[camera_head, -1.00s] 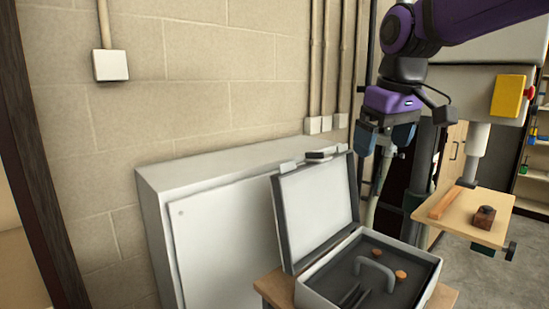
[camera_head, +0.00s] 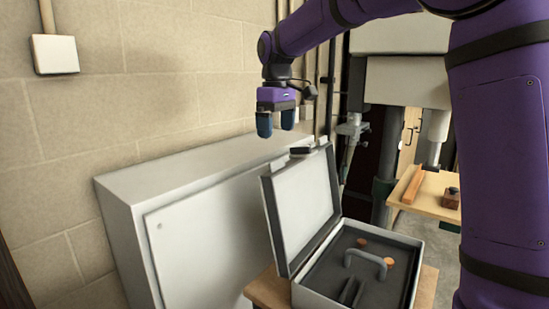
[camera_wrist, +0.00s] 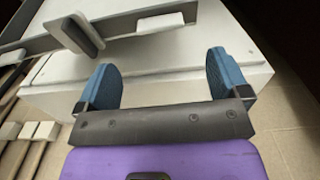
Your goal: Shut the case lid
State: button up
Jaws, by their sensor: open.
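The case (camera_head: 410,290) stands open on a small wooden stand. Its lid (camera_head: 303,205) is raised, leaning slightly back toward the grey cabinet. The case holds a grey handle-shaped piece (camera_head: 366,262), orange round pieces and dark slots. My gripper (camera_head: 277,134) is open and empty, above the cabinet top and behind the lid's upper edge, apart from it. In the wrist view, my gripper (camera_wrist: 165,85) shows two blue fingers spread wide. The lid's edge and a dark handle (camera_wrist: 75,33) show beyond them at upper left.
A grey cabinet (camera_head: 140,195) stands against the block wall, close behind the lid. The wooden stand (camera_head: 262,290) is under the case. At right, a drill-press-like machine has a wooden table (camera_head: 428,205) with blocks on it. Pipes run up the wall.

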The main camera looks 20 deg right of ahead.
notch_tip(320, 180, down, 8)
jog(key=shift+f, duration=0.15)
jog(key=shift+c, duration=0.2)
